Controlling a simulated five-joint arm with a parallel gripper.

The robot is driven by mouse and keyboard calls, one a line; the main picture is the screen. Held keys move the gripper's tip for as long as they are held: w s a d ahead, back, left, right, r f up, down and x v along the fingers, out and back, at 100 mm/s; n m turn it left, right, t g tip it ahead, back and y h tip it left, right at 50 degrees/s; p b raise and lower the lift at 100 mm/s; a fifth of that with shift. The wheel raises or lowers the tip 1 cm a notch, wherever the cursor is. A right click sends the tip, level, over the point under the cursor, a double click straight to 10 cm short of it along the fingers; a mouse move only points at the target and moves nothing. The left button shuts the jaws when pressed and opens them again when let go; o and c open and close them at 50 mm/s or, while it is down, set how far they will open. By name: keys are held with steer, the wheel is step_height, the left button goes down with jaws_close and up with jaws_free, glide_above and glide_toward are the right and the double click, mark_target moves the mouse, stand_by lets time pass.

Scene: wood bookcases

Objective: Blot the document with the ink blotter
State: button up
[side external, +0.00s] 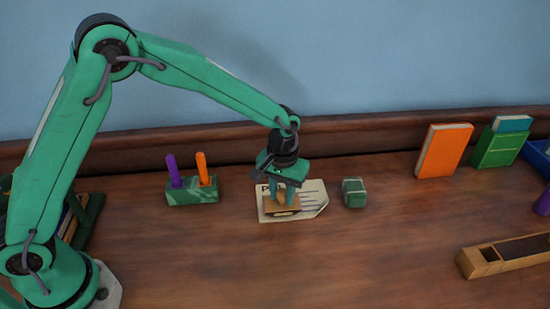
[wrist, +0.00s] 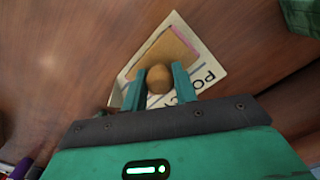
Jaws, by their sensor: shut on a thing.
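The ink blotter (side external: 283,210) is a wooden block with a rounded knob. It is at the document in the side view, over its left half; I cannot tell whether it touches the paper. The document (side external: 312,200) is a cream sheet with dark lettering and lines, lying on the desk. My gripper (side external: 283,192) points down and is shut on the blotter's knob. In the wrist view the round knob (wrist: 159,79) sits between my two teal fingers, with the blotter's tan base (wrist: 176,45) beyond it and the document (wrist: 211,71) underneath.
A green block (side external: 354,192) sits just right of the document. A green marbled holder (side external: 192,191) with purple and orange sticks stands to its left. Orange (side external: 444,150) and green (side external: 497,148) books stand at the back right. A wooden box (side external: 480,261) lies front right. The front middle desk is clear.

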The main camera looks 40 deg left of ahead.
steer(key=shift+f, duration=0.45)
stand_by(1.2)
steer(key=shift+r, duration=0.1)
steer(key=shift+r, duration=3.45)
steer(key=shift+d, duration=0.15)
